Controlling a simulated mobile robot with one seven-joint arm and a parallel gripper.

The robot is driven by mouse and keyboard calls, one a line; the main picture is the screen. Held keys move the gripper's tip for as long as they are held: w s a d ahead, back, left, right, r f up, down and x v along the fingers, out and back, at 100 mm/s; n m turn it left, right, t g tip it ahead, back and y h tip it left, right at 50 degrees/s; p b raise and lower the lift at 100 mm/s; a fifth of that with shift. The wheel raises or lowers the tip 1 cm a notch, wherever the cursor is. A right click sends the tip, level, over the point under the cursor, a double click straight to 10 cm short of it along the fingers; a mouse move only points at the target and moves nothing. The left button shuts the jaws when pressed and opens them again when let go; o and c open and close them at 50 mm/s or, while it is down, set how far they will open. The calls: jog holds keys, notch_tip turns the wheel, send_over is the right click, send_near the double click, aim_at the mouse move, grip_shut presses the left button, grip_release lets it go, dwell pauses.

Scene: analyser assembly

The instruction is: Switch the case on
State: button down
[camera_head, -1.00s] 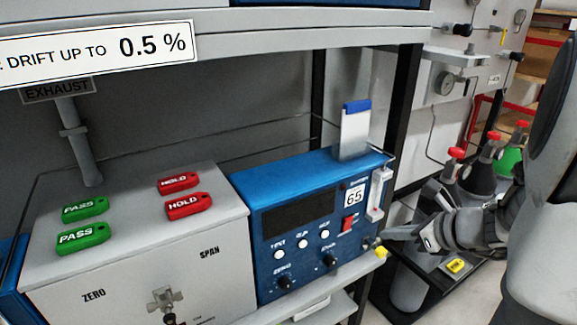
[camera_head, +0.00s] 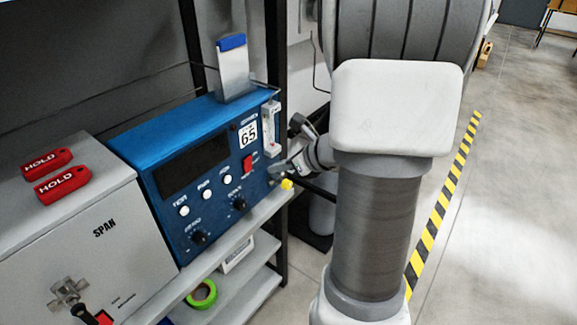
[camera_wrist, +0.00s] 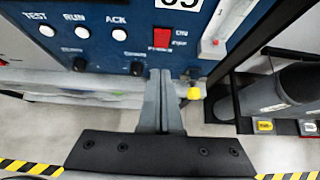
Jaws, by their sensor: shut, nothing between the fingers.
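The blue case (camera_head: 165,145) stands on the shelf left of my arm, with a dark display, white buttons, two black knobs and a "65" label. Its red power switch (camera_head: 248,164) is on the right of the front panel. The switch (camera_wrist: 162,38) also shows in the wrist view, with ON printed beside it. My gripper (camera_head: 277,174) is shut and empty, in front of the panel's lower right. In the wrist view the closed fingers (camera_wrist: 158,80) point at the panel below the switch, apart from it in the picture. Whether they touch the panel cannot be told.
A yellow knob (camera_head: 287,184) juts from the case's lower right, close to my fingers. A flow tube (camera_head: 271,130) stands on its right side. A grey box (camera_head: 85,240) with red HOLD tags is on the left.

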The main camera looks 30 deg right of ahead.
aim_at(249, 161)
jog(key=shift+w+a+f, duration=0.25)
jog(key=shift+w+a, duration=0.1)
jog(key=shift+w, duration=0.65)
jog(key=shift+w+a+f, duration=0.2)
jog(key=shift+w+a, duration=0.2)
jog(key=shift+w, duration=0.65)
jog(key=shift+w+a+f, duration=0.25)
jog(key=shift+w+a, duration=0.1)
jog(key=shift+w, duration=0.65)
jog(key=shift+w+a+r, duration=0.1)
jog(key=shift+w, duration=0.25)
jog(key=shift+r, duration=0.1)
jog(key=shift+r+p, duration=0.65)
jog(key=shift+r, duration=0.15)
